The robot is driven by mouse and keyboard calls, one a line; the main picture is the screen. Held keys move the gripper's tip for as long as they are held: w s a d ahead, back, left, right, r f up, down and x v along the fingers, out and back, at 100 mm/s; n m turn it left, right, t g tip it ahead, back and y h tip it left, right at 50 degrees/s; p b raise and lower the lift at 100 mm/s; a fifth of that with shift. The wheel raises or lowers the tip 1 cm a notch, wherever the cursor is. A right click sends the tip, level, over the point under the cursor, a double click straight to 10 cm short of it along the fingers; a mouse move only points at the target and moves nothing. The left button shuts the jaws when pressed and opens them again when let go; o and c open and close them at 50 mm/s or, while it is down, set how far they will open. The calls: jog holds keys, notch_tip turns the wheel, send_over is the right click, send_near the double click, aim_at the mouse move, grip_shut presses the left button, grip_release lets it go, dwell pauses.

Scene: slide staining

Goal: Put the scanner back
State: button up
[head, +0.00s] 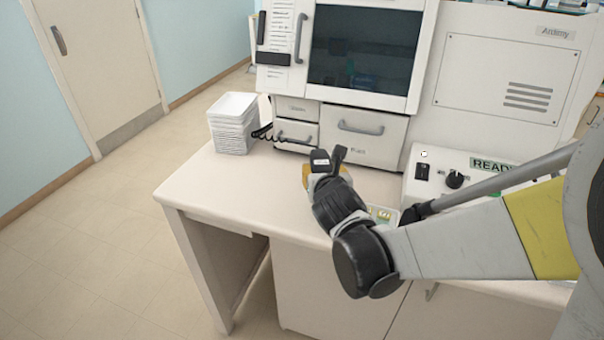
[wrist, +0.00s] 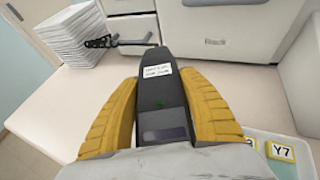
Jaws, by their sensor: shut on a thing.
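The scanner, a black handheld device (wrist: 158,98) with a white label and a small dark window, sits between the yellow fingers of my gripper (wrist: 158,82) in the wrist view. The fingers are closed on its two sides. In the head view my gripper (head: 318,174) is over the bench in front of the drawers, with the dark scanner (head: 338,156) showing at its end. The arm hides part of the gripper. I cannot tell for sure which part is the scanner's holder; a black bracket (head: 272,59) is on the machine's left side.
A stack of white trays (head: 233,122) stands at the bench's left back. A black coiled cord (head: 262,132) lies beside it, by the drawers (head: 363,134). A control panel (head: 454,178) and a tray with yellow labelled items (head: 383,213) are to the right.

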jog(key=b, duration=0.2)
send_over(302, 195)
notch_tip(302, 195, down, 3)
jog(key=shift+f, duration=0.1)
notch_tip(302, 195, down, 4)
jog(key=shift+f+b, duration=0.1)
jog(key=shift+b, duration=1.05)
jog(key=shift+r, duration=0.2)
jog(key=shift+f, duration=0.15)
jog(key=o, duration=1.3)
